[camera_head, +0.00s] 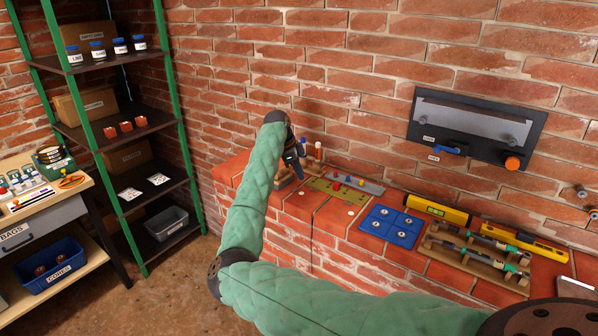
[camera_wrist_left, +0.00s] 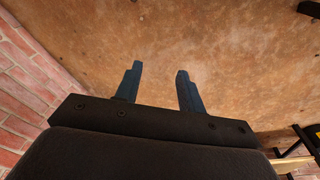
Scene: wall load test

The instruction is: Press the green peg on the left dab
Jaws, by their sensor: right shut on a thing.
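My right gripper (camera_head: 294,160) is at the far left part of the brick ledge in the head view. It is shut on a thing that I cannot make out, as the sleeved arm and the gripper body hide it. No green peg shows clearly. Red and blue pegs sit near an olive board (camera_head: 325,189) just right of the gripper. A small pale spot (camera_head: 351,212) shows on the brick top; I cannot tell if it is a dab. My left gripper (camera_wrist_left: 159,72) is open and empty in the left wrist view, above the brown floor.
A blue four-part tray (camera_head: 391,226), yellow levels (camera_head: 435,209) and a tool rack (camera_head: 478,254) occupy the ledge to the right. A dark panel (camera_head: 474,127) is on the wall. A green-posted shelf (camera_head: 165,110) and a workbench (camera_head: 75,192) stand at the left.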

